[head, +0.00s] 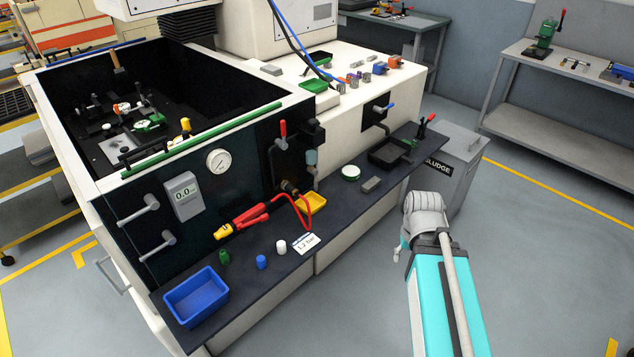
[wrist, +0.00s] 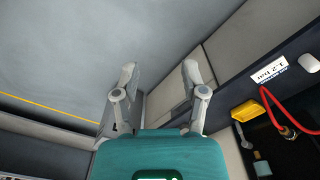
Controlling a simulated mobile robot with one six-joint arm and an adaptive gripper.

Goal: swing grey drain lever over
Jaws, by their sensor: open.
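Two grey levers show on the dark front panel at the left in the head view. The upper lever (head: 140,208) is tilted up to the right, and the lower lever (head: 157,244) is tilted likewise. I cannot tell which one is the drain lever. My gripper (wrist: 160,74) is open and empty in the wrist view, with its fingers spread over the floor and the bench's side. In the head view my arm reaches up at the right, well apart from both levers, and the fingers are mostly hidden. Neither lever is clear in the wrist view.
The dark shelf (head: 335,215) along the front carries a blue bin (head: 196,296), a red-yellow tool (head: 240,219), a yellow tray (head: 311,202) and small pots. A grey sludge bin (head: 458,160) stands at its right end. The floor in front is clear.

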